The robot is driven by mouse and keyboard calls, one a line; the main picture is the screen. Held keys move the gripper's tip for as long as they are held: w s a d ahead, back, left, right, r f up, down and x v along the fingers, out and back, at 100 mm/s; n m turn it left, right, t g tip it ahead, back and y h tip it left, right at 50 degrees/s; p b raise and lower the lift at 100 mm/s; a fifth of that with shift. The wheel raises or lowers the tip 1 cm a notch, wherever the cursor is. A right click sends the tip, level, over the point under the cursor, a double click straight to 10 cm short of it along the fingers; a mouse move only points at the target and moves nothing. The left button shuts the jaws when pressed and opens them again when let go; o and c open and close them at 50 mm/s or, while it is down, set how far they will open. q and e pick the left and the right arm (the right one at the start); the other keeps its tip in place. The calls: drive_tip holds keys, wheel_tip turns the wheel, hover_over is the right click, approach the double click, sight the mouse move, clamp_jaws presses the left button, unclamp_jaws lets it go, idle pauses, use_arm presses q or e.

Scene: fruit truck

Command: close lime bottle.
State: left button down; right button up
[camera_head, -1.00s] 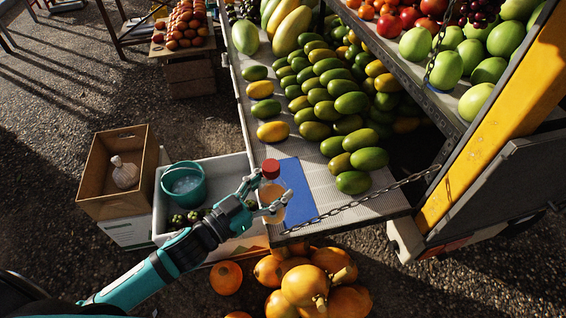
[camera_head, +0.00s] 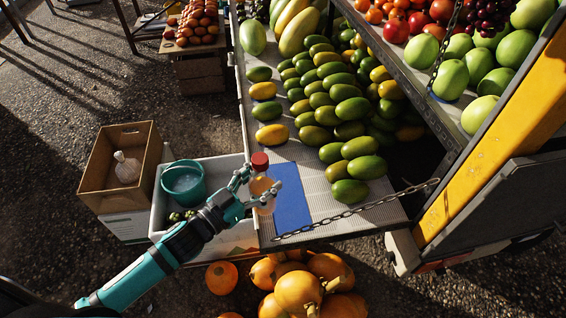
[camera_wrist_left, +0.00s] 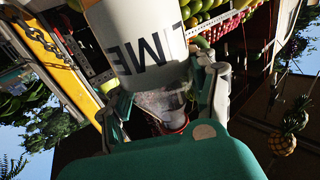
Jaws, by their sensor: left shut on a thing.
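The lime bottle (camera_head: 262,191) has a pale orange-tan body and a red cap (camera_head: 260,161) at its top. It stands nearly upright in the head view, at the left edge of the blue mat (camera_head: 291,198). My left gripper (camera_head: 262,193) is shut around the bottle below the cap. In the left wrist view the bottle's white label (camera_wrist_left: 140,45) reads LIME upside down, and the clear neck lies between my fingers. A bit of red shows past the neck. Whether the cap is fully seated cannot be told. My right gripper is not in view.
Green and yellow mangoes (camera_head: 330,100) cover the shelf behind the mat. A chain (camera_head: 355,212) crosses the shelf's front corner. A teal bucket (camera_head: 183,184) in a white crate (camera_head: 236,160) and a cardboard box (camera_head: 103,196) stand at left. Pumpkins (camera_head: 298,291) lie below.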

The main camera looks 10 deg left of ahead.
use_arm(q)
drive_tip(key=w+d+f, duration=0.1)
drive_tip(key=w+d, duration=0.1)
drive_tip(key=w, duration=1.1)
drive_tip(key=shift+w+p, duration=0.2)
drive_tip(key=shift+p, duration=0.1)
drive_tip(key=shift+f, duration=0.1)
drive_tip(key=shift+f, duration=1.75)
drive_tip(key=shift+f+b, duration=0.1)
drive_tip(key=shift+b, duration=0.25)
drive_tip(key=shift+c, duration=1.8)
unclamp_jaws()
drive_tip(key=shift+s+f, duration=0.1)
